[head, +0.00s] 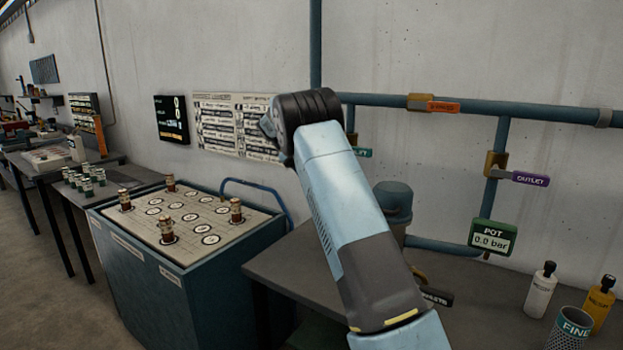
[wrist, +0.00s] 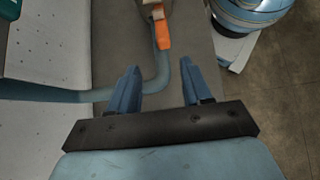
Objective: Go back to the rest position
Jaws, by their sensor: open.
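My gripper (wrist: 155,88) shows in the wrist view with its two blue fingers apart and nothing between them. It hangs over a dark grey bench top, beside a blue pipe (wrist: 72,95) and an orange-handled valve (wrist: 162,34) further up the picture. In the head view my arm (head: 342,195) rises from the lower middle and bends at a black joint; the gripper itself is hidden there.
Wall pipes carry an orange-tagged valve (head: 433,105) and a purple outlet valve (head: 522,178).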

